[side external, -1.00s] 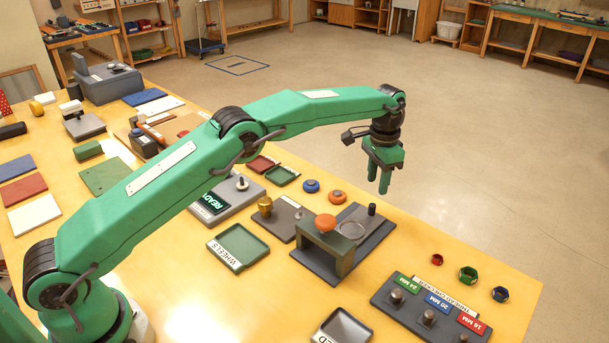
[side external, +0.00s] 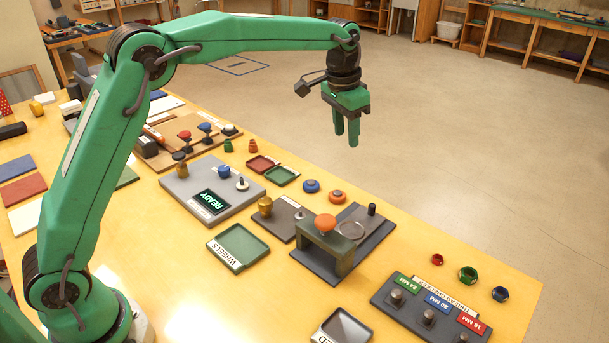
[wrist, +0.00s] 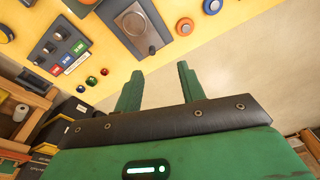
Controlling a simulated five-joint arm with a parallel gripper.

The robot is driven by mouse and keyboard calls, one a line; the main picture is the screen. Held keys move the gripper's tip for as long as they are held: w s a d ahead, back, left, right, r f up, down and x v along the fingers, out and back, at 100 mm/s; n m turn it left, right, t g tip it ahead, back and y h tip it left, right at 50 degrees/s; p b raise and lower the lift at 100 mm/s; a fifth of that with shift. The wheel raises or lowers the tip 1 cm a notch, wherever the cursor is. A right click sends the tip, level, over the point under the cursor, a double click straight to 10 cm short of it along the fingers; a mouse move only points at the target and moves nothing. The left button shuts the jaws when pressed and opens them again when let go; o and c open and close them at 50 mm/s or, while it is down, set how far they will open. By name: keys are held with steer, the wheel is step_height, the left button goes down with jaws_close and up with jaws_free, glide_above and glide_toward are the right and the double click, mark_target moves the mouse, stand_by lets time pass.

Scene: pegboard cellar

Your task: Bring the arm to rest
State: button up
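My gripper (side external: 346,135) hangs in the air with its fingers pointing down, high above the far edge of the yellow table (side external: 190,290). In the side external view its two green fingers are parallel with a narrow gap between them. In the wrist view my gripper (wrist: 158,88) shows two spread fingers with nothing between them. My arm is raised, its upper link steep and its forearm nearly level. The gripper touches nothing.
Below stand a press fixture with an orange knob (side external: 325,223), a grey READY unit (side external: 180,185), a green WHEELS tray (side external: 240,240) and a thread gauge block (side external: 415,320). Loose nuts (side external: 468,274) lie at right. The floor beyond the table is clear.

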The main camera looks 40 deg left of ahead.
steer(key=s+a+r+n+t, duration=0.1)
steer(key=s+a+r, duration=0.25)
steer(key=s, duration=0.45)
steer(key=s+a+r+n+t, duration=0.15)
steer(key=s+r, duration=0.25)
steer(key=s, duration=0.4)
steer(key=s+a+f, duration=0.2)
steer(key=s+f, duration=0.1)
steer(key=s, duration=0.6)
steer(key=s+a+f+n+t, duration=0.1)
steer(key=s+a+f, duration=0.1)
steer(key=s, duration=0.7)
steer(key=shift+s+f, duration=0.15)
steer(key=shift+f, duration=0.6)
